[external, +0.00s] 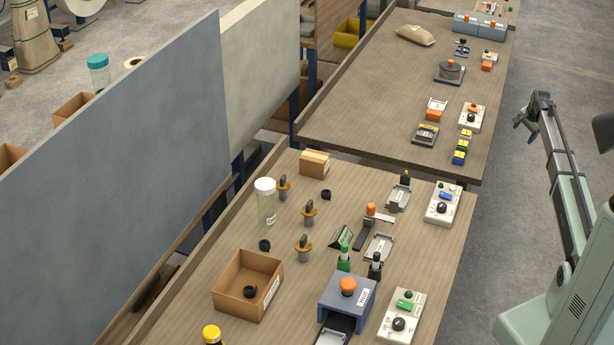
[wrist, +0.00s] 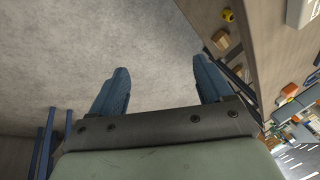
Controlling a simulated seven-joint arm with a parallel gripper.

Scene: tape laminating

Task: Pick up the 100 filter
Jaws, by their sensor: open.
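I cannot read any label "100", so I cannot tell which thing is the 100 filter. Several small dark parts with orange-brown collars stand upright on the near table in the external view: one at the back (external: 284,187), one in the middle (external: 308,212) and one nearer (external: 303,247). I cannot tell whether these are filters. My gripper (external: 527,122) is up at the right, over the floor beside the tables and well apart from these parts. In the wrist view my gripper (wrist: 161,68) has its two blue fingers spread, with only grey floor between them.
The near table (external: 225,225) also holds a clear jar (external: 266,203), an open cardboard box (external: 228,286), a blue-grey device with an orange knob (external: 347,296) and white control boxes (external: 403,317). A second table (external: 370,75) stands behind. A grey partition (external: 110,190) runs along the left.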

